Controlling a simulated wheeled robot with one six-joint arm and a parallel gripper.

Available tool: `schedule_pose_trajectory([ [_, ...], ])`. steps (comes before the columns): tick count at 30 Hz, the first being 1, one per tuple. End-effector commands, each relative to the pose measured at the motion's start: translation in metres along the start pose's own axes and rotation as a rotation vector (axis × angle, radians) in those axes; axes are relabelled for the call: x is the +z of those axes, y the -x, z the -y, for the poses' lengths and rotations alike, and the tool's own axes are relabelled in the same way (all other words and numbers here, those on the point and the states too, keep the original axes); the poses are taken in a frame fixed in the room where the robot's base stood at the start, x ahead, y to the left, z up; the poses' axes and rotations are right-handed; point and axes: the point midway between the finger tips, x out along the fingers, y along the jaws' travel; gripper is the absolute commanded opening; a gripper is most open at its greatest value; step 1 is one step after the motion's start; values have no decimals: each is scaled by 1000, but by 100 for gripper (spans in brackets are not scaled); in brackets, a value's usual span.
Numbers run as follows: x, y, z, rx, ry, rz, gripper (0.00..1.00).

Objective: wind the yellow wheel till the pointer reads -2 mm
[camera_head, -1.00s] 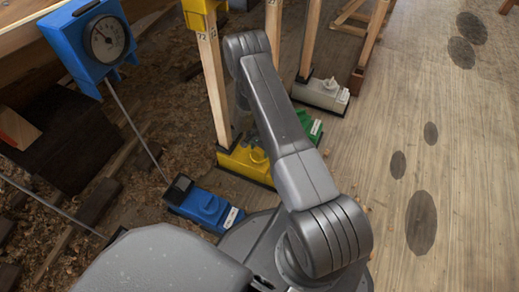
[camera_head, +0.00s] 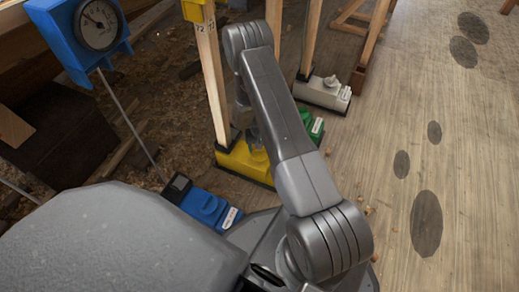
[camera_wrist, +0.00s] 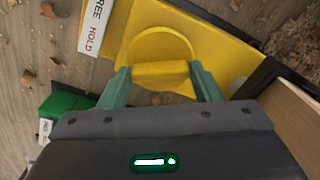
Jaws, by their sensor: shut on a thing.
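The yellow wheel (camera_wrist: 165,44) is a round disc with a raised grip bar, on a yellow base, in the wrist view. My gripper (camera_wrist: 161,76) has its two green fingers at the ends of that bar, shut on it. In the head view the yellow base (camera_head: 238,164) stands at the foot of a wooden post, and my arm hides most of the wheel. A yellow box (camera_head: 194,10) on top of the post is cut off by the frame, and no pointer shows on it. A blue dial (camera_head: 98,24) has a needle towards the upper left; its figures are too small to read.
A blue base (camera_head: 203,206), a green base (camera_head: 310,124) and a grey base (camera_head: 321,93) stand nearby. Wooden posts rise close to my arm.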

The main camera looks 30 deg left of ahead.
Motion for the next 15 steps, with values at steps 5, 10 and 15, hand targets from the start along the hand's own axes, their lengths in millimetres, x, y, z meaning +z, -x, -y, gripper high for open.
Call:
schedule_pose_trajectory([
  [5,0,-2,0,0,156,0,35],
  [10,0,-1,0,0,286,-1,35],
  [15,0,0,0,0,383,-1,35],
])
